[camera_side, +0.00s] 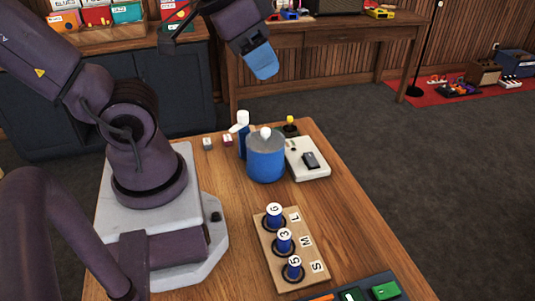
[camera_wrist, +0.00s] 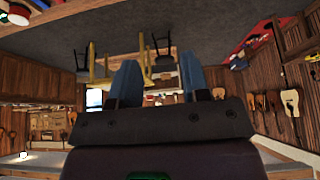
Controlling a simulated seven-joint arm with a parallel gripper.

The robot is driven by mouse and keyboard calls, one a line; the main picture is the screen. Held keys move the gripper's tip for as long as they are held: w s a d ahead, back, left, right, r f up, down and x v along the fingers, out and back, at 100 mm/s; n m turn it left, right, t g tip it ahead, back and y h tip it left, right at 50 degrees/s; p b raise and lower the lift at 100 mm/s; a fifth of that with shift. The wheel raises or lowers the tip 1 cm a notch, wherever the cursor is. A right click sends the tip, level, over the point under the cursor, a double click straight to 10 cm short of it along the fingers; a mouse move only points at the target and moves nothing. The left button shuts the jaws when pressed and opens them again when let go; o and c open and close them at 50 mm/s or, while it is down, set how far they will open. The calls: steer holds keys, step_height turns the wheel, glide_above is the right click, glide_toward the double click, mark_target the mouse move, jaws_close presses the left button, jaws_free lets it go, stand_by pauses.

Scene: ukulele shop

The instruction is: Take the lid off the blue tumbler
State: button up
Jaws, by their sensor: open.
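The blue tumbler (camera_side: 266,166) stands upright on the wooden table in the side view. Its grey lid (camera_side: 257,143) sits on top, with a small white knob in the middle. My gripper (camera_side: 263,66) is high above the table, over and slightly left of the tumbler, well apart from it. In the wrist view my gripper's two blue fingers (camera_wrist: 158,78) stand apart with nothing between them. The wrist view looks out into the room and does not show the tumbler.
A blue item with a white top (camera_side: 242,124) stands close behind the tumbler's left. A white box (camera_side: 308,160) with a dark piece lies to the right. A wooden board (camera_side: 268,247) with several numbered blue pieces lies in front.

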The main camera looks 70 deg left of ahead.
stand_by(0.4)
steer(key=shift+o, duration=1.2)
steer(key=n+g, duration=0.6)
steer(key=n, duration=0.7)
glide_above(265, 129)
step_height(265, 129, down, 12)
steer(key=shift+n, duration=0.3)
step_height(265, 129, down, 8)
steer(key=shift+s+d+r, duration=0.15)
steer(key=shift+r, duration=0.1)
steer(key=shift+w+f, duration=0.2)
steer(key=shift+f, duration=2.5)
steer(key=c, duration=1)
